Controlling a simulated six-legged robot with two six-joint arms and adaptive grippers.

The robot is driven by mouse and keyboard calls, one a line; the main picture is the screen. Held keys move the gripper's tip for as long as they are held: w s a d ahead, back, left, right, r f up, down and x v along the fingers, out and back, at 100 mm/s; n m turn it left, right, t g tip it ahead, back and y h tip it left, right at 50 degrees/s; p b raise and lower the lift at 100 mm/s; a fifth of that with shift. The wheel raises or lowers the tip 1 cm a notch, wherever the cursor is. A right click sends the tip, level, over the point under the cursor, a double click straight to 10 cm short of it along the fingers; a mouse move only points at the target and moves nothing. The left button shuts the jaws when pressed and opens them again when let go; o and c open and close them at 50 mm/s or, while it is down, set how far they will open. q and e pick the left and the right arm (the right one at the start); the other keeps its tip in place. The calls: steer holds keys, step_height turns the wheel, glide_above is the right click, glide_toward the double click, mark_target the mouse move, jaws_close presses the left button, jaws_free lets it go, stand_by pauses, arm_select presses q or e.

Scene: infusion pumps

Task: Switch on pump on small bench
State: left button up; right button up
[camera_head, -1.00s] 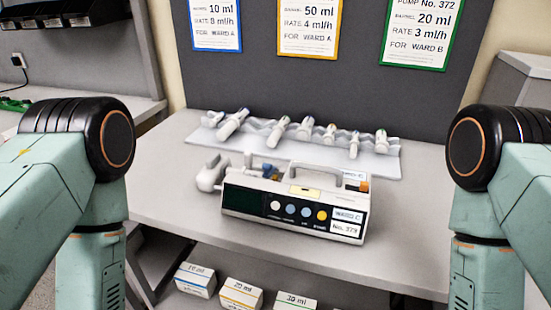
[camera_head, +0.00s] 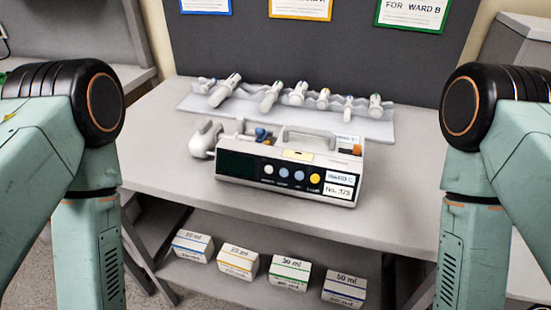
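A white infusion pump (camera_head: 240,192) with a dark front panel stands on the small grey bench (camera_head: 390,215). Its front has a dark green, unlit-looking screen (camera_head: 236,166) at the left and a row of round buttons, ending in a yellow one (camera_head: 315,178). My arms show at the left and right edges, pointing down, but both grippers are below the picture and out of view.
A clear tray (camera_head: 300,127) with several syringes lies behind the pump. A lower shelf (camera_head: 215,278) carries several boxes, such as the 30 ml box (camera_head: 290,272). A dark panel (camera_head: 300,50) with cards rises behind. The bench top in front of the pump is clear.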

arm_select(q)
jaws_close()
stand_by(1.4)
